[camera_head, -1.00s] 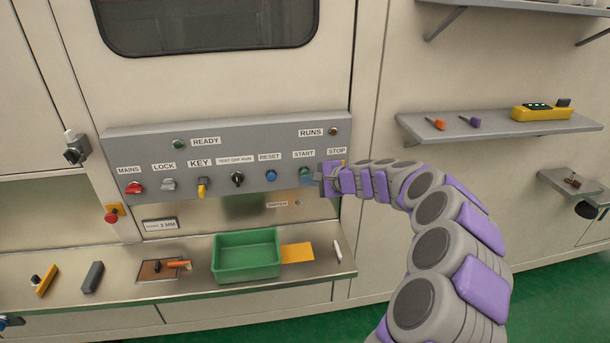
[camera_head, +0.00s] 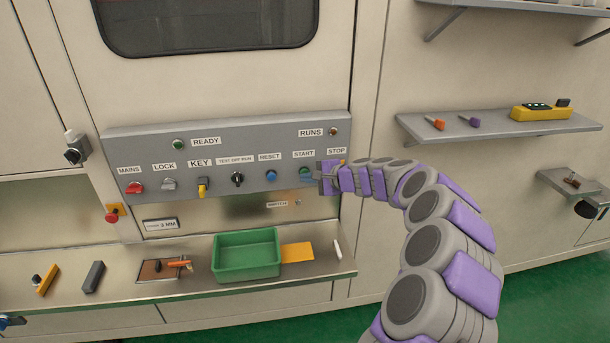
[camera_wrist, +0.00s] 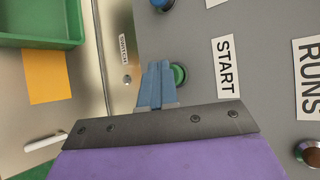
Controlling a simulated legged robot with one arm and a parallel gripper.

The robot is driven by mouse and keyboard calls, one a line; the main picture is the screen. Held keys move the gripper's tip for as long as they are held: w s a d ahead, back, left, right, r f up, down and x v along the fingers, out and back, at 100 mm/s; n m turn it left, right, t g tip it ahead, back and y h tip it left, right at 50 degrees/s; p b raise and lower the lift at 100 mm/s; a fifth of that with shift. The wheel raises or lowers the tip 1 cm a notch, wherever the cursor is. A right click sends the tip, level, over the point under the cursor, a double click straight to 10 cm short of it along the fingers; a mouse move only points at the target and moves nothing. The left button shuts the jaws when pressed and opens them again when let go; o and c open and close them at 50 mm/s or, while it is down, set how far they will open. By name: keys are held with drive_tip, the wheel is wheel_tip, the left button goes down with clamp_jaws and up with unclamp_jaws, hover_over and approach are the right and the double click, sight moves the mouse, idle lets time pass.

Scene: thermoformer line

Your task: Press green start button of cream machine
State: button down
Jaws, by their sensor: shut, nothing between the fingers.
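The green start button (camera_wrist: 179,74) sits on the grey control panel beside the START label (camera_wrist: 226,67) in the wrist view. In the head view the button (camera_head: 305,172) shows under its START label, just left of my gripper. My gripper (camera_wrist: 158,66) has its blue fingers shut and empty. The fingertips are right beside the button in the wrist view and cover part of its edge. I cannot tell whether they touch it. The cream machine (camera_head: 60,80) carries the panel on its front. The STOP button is mostly hidden behind my gripper.
The blue reset button (camera_head: 271,175), the test/off/run switch (camera_head: 237,179), the yellow key (camera_head: 202,188) and the red mains switch (camera_head: 134,187) are left along the panel. A green bin (camera_head: 247,270) and orange card (camera_head: 297,253) lie on the ledge below.

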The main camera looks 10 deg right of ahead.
idle(0.5)
drive_tip(key=shift+s, duration=0.85)
drive_tip(key=shift+s, duration=0.15)
drive_tip(key=s+b, duration=0.1)
drive_tip(key=s, duration=0.3)
drive_tip(key=shift+s, duration=0.4)
